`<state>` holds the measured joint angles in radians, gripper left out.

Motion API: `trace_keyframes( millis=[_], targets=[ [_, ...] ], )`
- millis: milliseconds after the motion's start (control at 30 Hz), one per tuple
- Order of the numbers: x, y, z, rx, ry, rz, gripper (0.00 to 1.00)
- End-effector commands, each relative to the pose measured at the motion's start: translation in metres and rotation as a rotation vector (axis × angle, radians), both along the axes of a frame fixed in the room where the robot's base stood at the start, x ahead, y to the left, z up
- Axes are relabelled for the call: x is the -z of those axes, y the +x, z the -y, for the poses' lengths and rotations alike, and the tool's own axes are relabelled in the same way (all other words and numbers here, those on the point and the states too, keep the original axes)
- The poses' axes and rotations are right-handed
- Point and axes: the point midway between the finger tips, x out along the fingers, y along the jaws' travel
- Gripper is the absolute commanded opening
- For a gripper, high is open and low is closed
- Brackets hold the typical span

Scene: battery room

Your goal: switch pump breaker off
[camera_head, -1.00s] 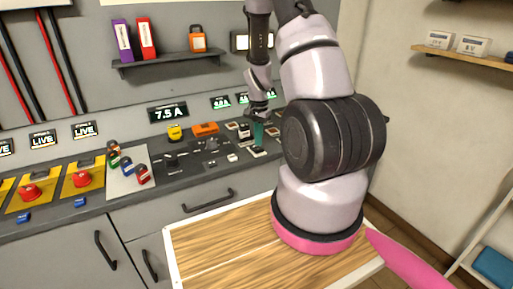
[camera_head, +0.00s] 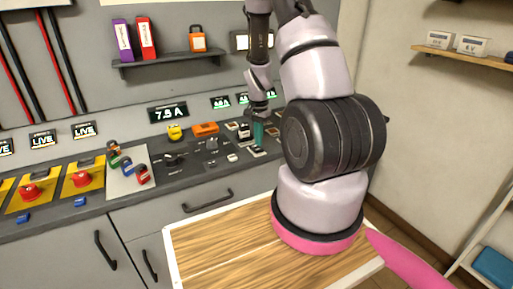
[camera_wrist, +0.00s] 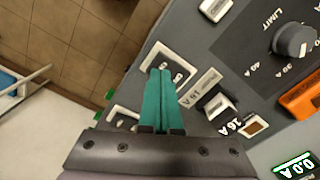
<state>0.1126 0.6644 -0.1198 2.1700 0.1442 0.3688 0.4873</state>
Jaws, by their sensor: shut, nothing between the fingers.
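My gripper (camera_head: 259,136) is over the right part of the grey console, its teal fingers pointing down. In the wrist view my gripper (camera_wrist: 160,76) is shut and empty, its fingertips at a white-framed rocker switch (camera_wrist: 184,69) and covering part of it. I cannot tell whether they touch it. A plate (camera_wrist: 200,87) beside this switch carries small lettering. A black and white breaker block (camera_wrist: 222,107) marked 16 A sits to the right. Another white-framed switch (camera_wrist: 122,115) is partly hidden by my gripper. No readable label tells which one is the pump breaker.
A limit knob (camera_wrist: 294,40) and an orange block (camera_wrist: 302,97) lie to the right in the wrist view. A display (camera_wrist: 296,167) reads 0.0 A. In the head view, red buttons (camera_head: 82,178) stand on yellow plates at left. A wooden top (camera_head: 225,250) is in front.

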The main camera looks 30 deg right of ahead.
Motion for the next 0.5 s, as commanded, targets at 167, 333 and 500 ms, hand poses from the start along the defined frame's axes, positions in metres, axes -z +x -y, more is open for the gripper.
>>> trace_keyframes(
  millis=[167,333,500],
  targets=[
    [0.0001,0.0,0.0,0.0,0.0,0.0,0.0],
    [0.0018,-0.0001,0.0001,0.0,0.0,0.0,0.0],
    [0.0043,0.0,0.0,0.0,0.0,0.0,0.0]
  ],
)
